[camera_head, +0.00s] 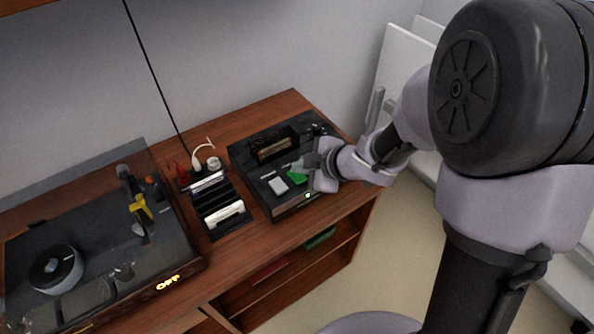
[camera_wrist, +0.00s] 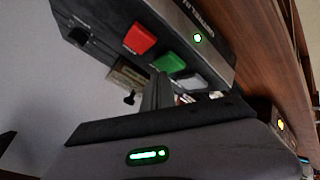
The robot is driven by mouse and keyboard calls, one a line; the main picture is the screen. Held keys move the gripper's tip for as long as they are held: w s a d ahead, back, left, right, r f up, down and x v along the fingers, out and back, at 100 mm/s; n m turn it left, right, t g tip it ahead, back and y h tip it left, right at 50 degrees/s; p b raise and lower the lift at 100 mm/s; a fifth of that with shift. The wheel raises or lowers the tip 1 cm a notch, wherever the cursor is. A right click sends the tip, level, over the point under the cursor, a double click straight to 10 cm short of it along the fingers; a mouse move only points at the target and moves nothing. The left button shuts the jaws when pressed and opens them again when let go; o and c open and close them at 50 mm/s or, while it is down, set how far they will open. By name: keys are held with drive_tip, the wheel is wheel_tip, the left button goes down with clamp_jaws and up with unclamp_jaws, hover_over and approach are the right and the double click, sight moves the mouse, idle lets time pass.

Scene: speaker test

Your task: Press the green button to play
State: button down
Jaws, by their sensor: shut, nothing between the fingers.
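The green button (camera_head: 297,178) is on the front part of a black tape player (camera_head: 262,174) on the wooden cabinet. In the wrist view, the green button (camera_wrist: 168,62) sits between a red button (camera_wrist: 140,38) and a white button (camera_wrist: 190,81). My gripper (camera_head: 312,167) is shut and empty over the player's right part, beside the green button. In the head view it hides the red button. In the wrist view, the fingertips (camera_wrist: 159,78) are close to the green button's edge; I cannot tell whether they touch it. The white button (camera_head: 278,185) also shows in the head view.
A small green light (camera_wrist: 197,38) glows on the player's front edge. A black rack (camera_head: 217,203) with cassettes stands left of the player. A record player (camera_head: 95,240) with a lit "OFF" sign is further left. A wall (camera_head: 250,50) stands behind.

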sight(300, 177)
drive_tip(key=shift+r, duration=0.3)
wheel_tip(300, 177, up, 5)
drive_tip(key=p, duration=0.5)
drive_tip(key=shift+r+p, duration=0.1)
drive_tip(key=shift+p, duration=0.25)
